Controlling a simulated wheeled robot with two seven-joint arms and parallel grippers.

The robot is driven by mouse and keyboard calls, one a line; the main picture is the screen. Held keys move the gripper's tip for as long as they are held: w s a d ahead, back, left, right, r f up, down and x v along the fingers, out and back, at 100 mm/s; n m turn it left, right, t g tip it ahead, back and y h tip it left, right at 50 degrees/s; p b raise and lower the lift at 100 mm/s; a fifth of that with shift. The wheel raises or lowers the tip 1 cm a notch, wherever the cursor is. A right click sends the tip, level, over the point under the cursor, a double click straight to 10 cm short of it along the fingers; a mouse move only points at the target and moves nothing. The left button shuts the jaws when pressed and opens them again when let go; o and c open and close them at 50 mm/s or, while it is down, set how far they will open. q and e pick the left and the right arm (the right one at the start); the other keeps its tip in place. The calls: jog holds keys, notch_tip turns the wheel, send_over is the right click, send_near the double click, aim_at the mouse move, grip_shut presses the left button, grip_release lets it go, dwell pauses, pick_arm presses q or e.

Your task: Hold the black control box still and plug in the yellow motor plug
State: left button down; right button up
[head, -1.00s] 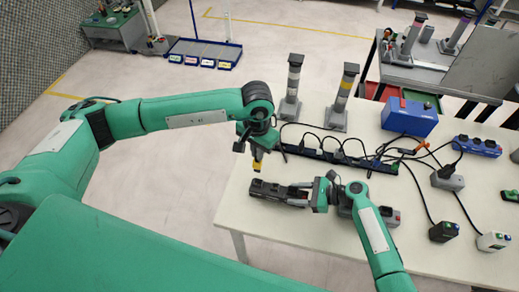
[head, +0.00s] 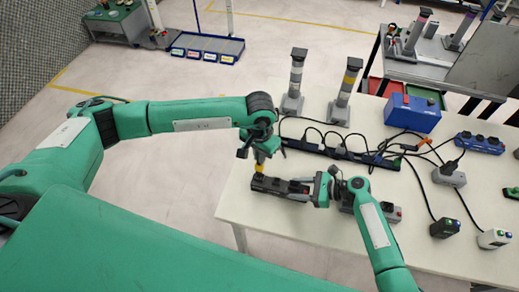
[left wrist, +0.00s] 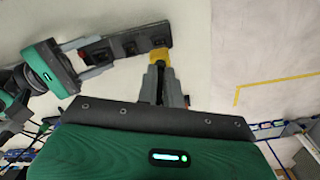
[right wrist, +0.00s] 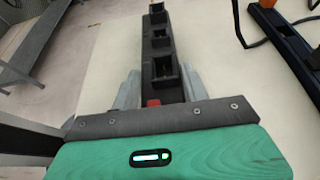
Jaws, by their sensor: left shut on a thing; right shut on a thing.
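The black control box (head: 270,186) lies on the white table near its left edge, with a row of open sockets on top in the right wrist view (right wrist: 164,68). My right gripper (head: 312,189) is shut on it, one finger on each side, near a red part (right wrist: 154,103). My left gripper (head: 260,163) points down and is shut on the yellow motor plug (left wrist: 160,56). The plug is at the box's far left end, over or against its top. The gripper hides part of the plug, and I cannot tell whether it is inside a socket.
A black power strip (head: 340,153) with cables lies behind the box. Two grey posts (head: 291,90) and a blue case (head: 412,113) stand farther back. Several connectors and cables, including a grey-white one (head: 494,238), lie to the right. Bare table is in front of the box.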

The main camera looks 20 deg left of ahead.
pick_arm(q)
jog(key=shift+f, duration=0.45)
jog(key=shift+f, duration=1.35)
dwell(1.2)
jog(key=c, duration=1.5)
grip_release()
jog(key=shift+o, duration=0.2)
notch_tip(320, 180, up, 12)
jog(key=shift+f, duration=0.1)
